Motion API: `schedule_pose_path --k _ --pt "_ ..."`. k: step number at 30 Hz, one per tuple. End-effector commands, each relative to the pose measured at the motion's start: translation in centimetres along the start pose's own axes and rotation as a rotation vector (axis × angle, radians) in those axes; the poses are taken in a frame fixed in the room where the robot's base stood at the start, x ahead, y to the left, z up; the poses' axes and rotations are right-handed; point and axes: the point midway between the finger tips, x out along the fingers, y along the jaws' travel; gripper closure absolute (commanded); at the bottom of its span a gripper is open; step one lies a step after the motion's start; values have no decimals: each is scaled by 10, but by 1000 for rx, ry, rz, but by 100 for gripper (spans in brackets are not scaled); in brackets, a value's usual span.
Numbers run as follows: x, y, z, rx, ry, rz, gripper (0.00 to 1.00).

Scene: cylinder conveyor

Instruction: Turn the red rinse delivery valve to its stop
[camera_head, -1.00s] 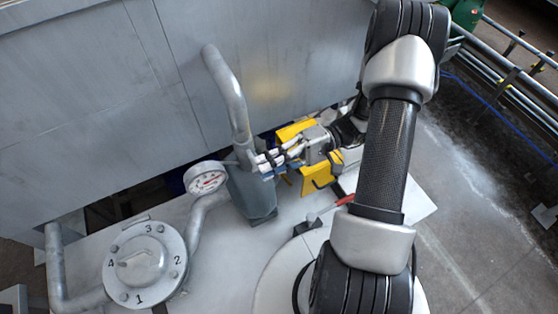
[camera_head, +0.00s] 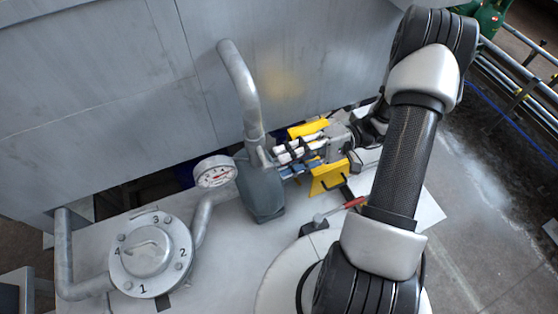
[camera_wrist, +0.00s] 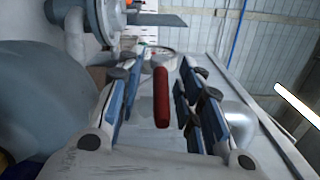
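A red bar-shaped handle (camera_wrist: 161,97), taken as the valve's, stands between the fingers in the wrist view, with a gap on each side. My gripper (camera_wrist: 158,95) is open around it and does not visibly touch it. In the head view my gripper (camera_head: 290,158) points left, beside the upper right of a grey pump-like body (camera_head: 262,192) with an upright pipe. The red handle between the fingers cannot be made out there. The valve's body and stop are hidden.
A red-handled item with a metal head (camera_head: 340,209) lies below my gripper. Yellow brackets (camera_head: 328,178) are close to the fingers. A pressure gauge (camera_head: 215,172) and a numbered round dial (camera_head: 150,254) are at left. A grey wall (camera_head: 110,90) rises behind.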

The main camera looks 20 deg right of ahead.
Motion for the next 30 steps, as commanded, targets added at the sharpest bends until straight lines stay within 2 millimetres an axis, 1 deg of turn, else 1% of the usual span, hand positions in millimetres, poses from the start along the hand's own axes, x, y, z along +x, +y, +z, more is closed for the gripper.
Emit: schedule_pose_path --k 1,6,9,12,15,18,30 --pt "-12 0 -1 -3 6 -1 66" --pt "-50 1 0 -3 5 0 66" --pt "-68 1 0 -3 4 0 66" --pt "-82 0 -1 -2 3 -1 66" --pt "-90 0 0 -2 2 0 66" --pt "-94 0 0 -1 1 -1 66" --pt "-94 0 0 -1 1 -1 66"
